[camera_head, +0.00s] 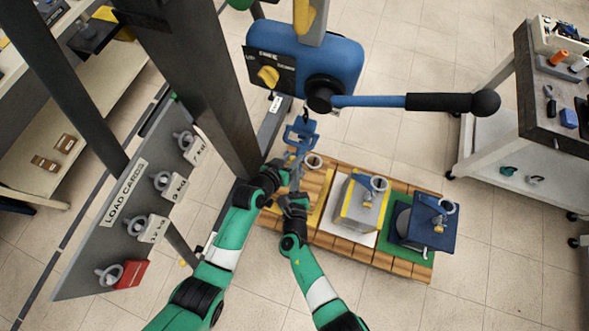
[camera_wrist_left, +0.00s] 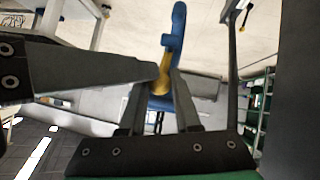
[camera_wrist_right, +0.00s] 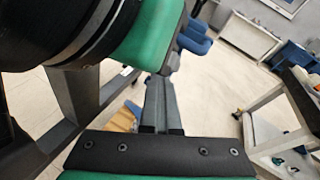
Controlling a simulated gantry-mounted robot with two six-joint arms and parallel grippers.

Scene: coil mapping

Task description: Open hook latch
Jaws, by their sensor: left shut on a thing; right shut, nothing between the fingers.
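The blue hook (camera_head: 300,130) hangs below the blue hoist (camera_head: 320,58), above the left end of the wooden pallet. In the left wrist view the blue hook (camera_wrist_left: 178,42) points up between my fingers, with a brass-coloured latch piece (camera_wrist_left: 161,82) at its lower end. My left gripper (camera_head: 284,167) is at the bottom of the hook; its fingers (camera_wrist_left: 165,78) are shut on the latch piece. My right gripper (camera_head: 297,188) is shut and empty just below and beside the left one. In the right wrist view its fingers (camera_wrist_right: 160,85) are together, with blue parts beyond. Arms partly hide the hook's tip.
The pallet (camera_head: 385,262) holds a grey load (camera_head: 358,207) and a dark blue load (camera_head: 425,222), each with a ring on top. A load card board (camera_head: 125,220) stands at left, a grey post (camera_head: 205,90) close by. The hoist lever (camera_head: 400,101) reaches right. A cart (camera_head: 500,155) stands at right.

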